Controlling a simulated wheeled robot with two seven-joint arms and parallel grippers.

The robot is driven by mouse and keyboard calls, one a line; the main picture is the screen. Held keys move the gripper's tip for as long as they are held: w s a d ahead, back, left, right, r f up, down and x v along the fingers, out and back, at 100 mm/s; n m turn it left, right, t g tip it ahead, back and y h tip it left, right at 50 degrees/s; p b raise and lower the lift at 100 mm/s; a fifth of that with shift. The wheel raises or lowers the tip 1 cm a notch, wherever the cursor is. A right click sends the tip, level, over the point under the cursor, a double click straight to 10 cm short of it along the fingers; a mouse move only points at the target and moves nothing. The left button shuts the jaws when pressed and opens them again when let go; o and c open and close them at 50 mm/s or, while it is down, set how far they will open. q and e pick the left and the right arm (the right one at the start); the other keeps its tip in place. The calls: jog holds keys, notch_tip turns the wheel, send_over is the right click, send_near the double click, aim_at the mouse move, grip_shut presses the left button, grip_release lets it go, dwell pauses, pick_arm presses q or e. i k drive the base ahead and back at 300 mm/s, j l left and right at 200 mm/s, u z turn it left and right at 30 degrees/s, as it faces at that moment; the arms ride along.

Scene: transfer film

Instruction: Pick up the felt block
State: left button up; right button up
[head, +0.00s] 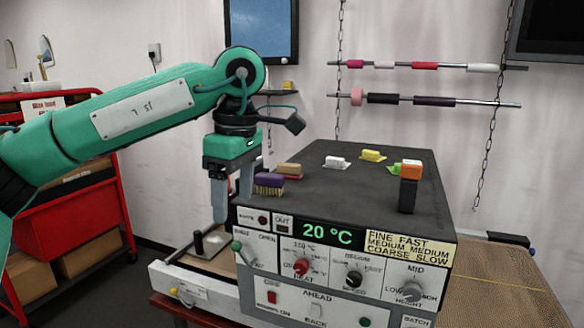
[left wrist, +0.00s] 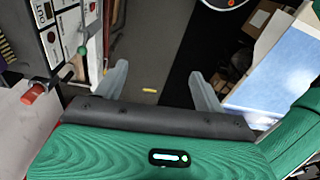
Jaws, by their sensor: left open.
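Several small blocks stand on the dark top of a grey machine (head: 330,190) in the head view. Nearest my left gripper are a purple block with bristles below (head: 269,181) and a tan block (head: 289,169). Farther right are a white block (head: 336,162), a yellow block (head: 373,155), a green piece (head: 394,168) and an orange block on a black post (head: 411,169). I cannot tell which is felt. My left gripper (head: 233,204) is open and empty, pointing down beside the machine's left edge. The left wrist view shows its fingers apart (left wrist: 158,72). My right gripper is out of view.
The machine's front carries knobs, switches and a green display (head: 328,233). A pale tray (head: 190,285) sits low at its left. A red cart (head: 75,225) stands at the far left. Two rods with rollers (head: 425,66) hang on chains behind.

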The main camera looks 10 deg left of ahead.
aim_at(291, 172)
jog(key=i, duration=1.75)
